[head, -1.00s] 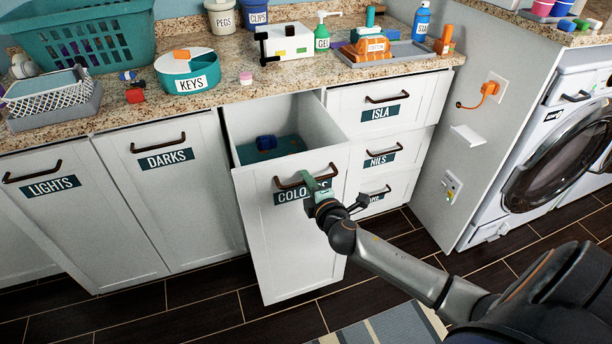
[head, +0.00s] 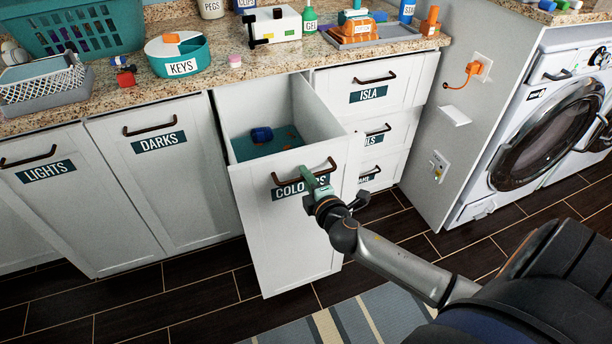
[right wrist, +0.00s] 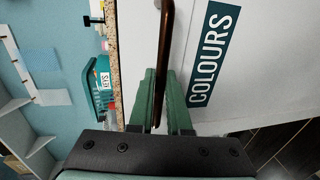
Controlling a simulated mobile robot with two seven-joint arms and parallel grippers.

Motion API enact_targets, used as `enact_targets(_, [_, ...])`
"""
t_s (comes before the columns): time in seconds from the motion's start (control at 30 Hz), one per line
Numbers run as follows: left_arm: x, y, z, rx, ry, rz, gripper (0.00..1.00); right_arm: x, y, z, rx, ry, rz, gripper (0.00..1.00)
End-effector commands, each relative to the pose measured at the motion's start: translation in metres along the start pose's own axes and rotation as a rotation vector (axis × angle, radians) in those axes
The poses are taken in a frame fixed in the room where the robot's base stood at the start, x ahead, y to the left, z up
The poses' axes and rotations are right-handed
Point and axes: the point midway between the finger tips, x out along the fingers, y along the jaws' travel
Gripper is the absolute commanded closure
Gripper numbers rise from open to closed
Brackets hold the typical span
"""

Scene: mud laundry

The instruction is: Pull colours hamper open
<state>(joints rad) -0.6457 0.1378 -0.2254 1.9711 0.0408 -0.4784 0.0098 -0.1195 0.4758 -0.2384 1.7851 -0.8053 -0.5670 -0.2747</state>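The colours hamper (head: 290,240) is a white pull-out front with a teal COLOURS label and a dark bar handle (head: 275,180). It stands well out from the cabinet, showing a teal inside (head: 260,148) with a dark blue item (head: 262,135) in it. My right gripper (head: 318,188) is at the right part of the handle. In the right wrist view, its green fingers (right wrist: 161,105) are on either side of the handle bar (right wrist: 165,45), closed on it, beside the COLOURS label (right wrist: 214,55). My left gripper is not in view.
The LIGHTS front (head: 60,210) and DARKS front (head: 165,190) are closed at the left. Closed drawers (head: 372,90) and washers (head: 550,130) are at the right. A striped rug (head: 350,320) lies on the dark floor (head: 190,285) before the hamper.

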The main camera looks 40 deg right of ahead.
Motion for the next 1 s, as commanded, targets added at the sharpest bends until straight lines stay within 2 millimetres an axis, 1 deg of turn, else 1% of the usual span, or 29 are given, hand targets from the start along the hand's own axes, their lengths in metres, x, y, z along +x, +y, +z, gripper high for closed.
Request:
enact_targets(0.03, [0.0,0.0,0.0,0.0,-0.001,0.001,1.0,0.0,0.0,0.0,0.0,-0.001,0.0,0.77])
enact_targets(0.2, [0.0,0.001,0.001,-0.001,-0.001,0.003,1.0,0.0,0.0,0.0,0.0,0.0,0.0,0.58])
enact_targets(0.23, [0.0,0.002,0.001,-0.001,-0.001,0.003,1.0,0.0,0.0,0.0,0.0,0.0,0.0,0.56])
enact_targets(0.47, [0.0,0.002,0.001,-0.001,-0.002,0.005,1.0,0.0,0.0,0.0,0.0,0.0,0.0,0.56])
enact_targets(0.57, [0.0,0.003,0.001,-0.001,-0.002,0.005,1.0,-0.004,0.0,0.0,0.0,0.0,-0.001,0.56])
enact_targets(0.67, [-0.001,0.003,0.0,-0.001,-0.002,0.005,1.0,-0.013,0.0,0.0,0.0,0.001,-0.001,0.56])
enact_targets(0.73, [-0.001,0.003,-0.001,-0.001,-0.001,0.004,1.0,-0.024,0.0,0.0,0.0,0.001,-0.002,0.56])
enact_targets(1.0, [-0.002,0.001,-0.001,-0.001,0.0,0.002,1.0,-0.076,-0.001,0.0,0.001,0.0,-0.004,0.56])
